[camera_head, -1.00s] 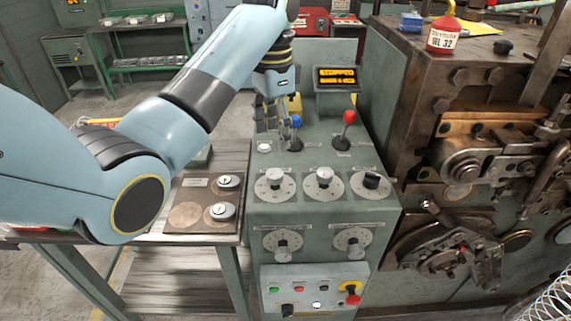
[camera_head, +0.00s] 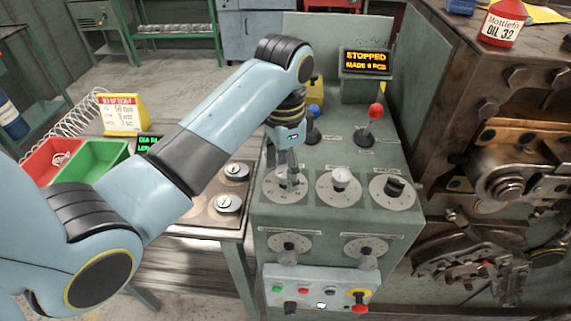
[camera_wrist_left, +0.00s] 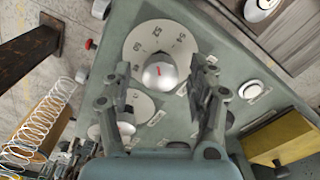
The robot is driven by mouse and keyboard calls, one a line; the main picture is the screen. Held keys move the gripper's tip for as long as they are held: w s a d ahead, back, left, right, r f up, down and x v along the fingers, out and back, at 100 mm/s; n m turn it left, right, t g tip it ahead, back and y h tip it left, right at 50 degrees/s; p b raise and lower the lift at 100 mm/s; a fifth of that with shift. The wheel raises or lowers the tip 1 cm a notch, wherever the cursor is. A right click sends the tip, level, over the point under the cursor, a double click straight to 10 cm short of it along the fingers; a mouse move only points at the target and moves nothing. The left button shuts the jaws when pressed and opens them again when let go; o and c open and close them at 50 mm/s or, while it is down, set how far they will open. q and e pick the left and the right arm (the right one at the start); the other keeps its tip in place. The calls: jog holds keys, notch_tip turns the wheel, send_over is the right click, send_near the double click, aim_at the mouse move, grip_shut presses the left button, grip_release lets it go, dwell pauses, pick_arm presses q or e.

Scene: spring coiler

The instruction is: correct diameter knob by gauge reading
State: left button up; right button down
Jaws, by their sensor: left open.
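Three dials with knobs lie in a row on the green console; their labels are too small to read. My left gripper (camera_head: 289,172) points down over the left dial (camera_head: 272,197). In the left wrist view its fingers (camera_wrist_left: 161,76) stand open on either side of that dial's rounded silver knob (camera_wrist_left: 159,75), with gaps visible. The middle knob (camera_head: 340,177) and black right knob (camera_head: 395,187) are free. The gauge display (camera_head: 149,143) shows green text beginning "DIA", its rest hidden by my arm. My right gripper is out of view.
Blue (camera_head: 314,111) and red (camera_head: 375,111) levers stand behind the dials. The console screen (camera_head: 366,61) reads "STOPPED". Lower dials and a button panel (camera_head: 316,289) are in front. Red (camera_head: 54,160) and green (camera_head: 88,161) bins lie left; the coiler (camera_head: 500,130) stands right.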

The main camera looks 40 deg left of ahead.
pick_arm(q)
jog(key=c, duration=1.1)
jog(key=shift+c, duration=0.2)
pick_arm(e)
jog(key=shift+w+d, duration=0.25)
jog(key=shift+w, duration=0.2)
